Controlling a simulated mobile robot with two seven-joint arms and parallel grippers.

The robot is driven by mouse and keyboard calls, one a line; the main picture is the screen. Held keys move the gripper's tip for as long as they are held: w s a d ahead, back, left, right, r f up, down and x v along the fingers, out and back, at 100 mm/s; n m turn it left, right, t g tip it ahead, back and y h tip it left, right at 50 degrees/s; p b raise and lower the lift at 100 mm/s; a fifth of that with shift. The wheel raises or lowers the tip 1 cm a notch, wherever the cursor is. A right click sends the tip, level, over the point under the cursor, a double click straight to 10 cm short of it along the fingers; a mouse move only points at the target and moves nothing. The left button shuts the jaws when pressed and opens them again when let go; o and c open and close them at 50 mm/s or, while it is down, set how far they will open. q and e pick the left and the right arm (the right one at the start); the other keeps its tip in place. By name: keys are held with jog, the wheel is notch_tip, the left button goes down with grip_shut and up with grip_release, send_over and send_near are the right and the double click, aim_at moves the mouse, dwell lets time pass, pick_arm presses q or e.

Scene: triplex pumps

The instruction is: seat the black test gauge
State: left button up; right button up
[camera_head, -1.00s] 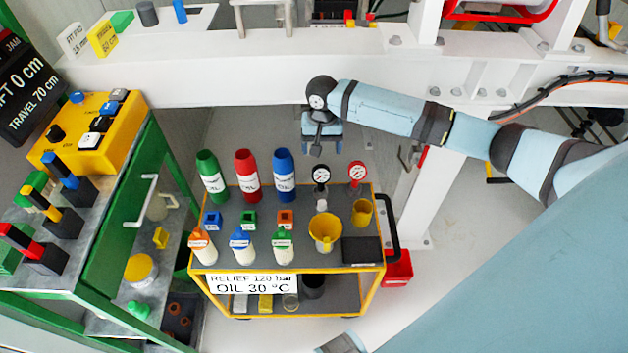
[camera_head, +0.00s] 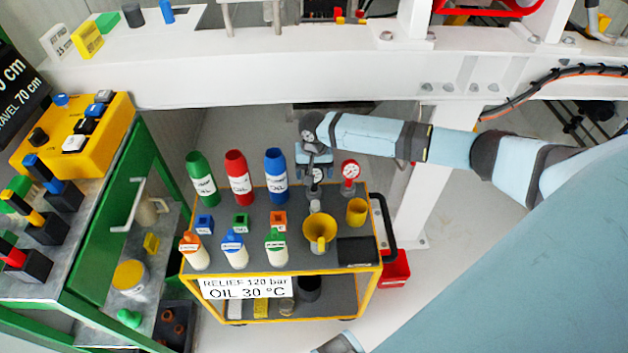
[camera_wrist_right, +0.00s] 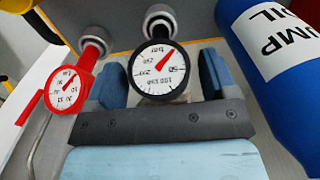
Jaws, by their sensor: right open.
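The black test gauge (camera_wrist_right: 160,68) stands upright on the cart, its white dial facing the right wrist camera. In the head view the gauge (camera_head: 317,175) is partly covered by my right gripper (camera_head: 315,170). In the right wrist view the open fingers of my right gripper (camera_wrist_right: 162,80) are on either side of the gauge, with a gap on each side. Whether the fingers are level with its body is hard to tell. My left gripper is not clearly in view.
A red gauge (camera_head: 350,172) stands just right of the black one. A blue oil bottle (camera_head: 276,172) is close on the left. A yellow funnel (camera_head: 318,230), a yellow cup (camera_head: 357,212) and a black tray (camera_head: 355,252) are in front. A white beam (camera_head: 230,82) runs behind the cart.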

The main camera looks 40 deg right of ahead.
jog(key=shift+r, duration=0.1)
grip_shut()
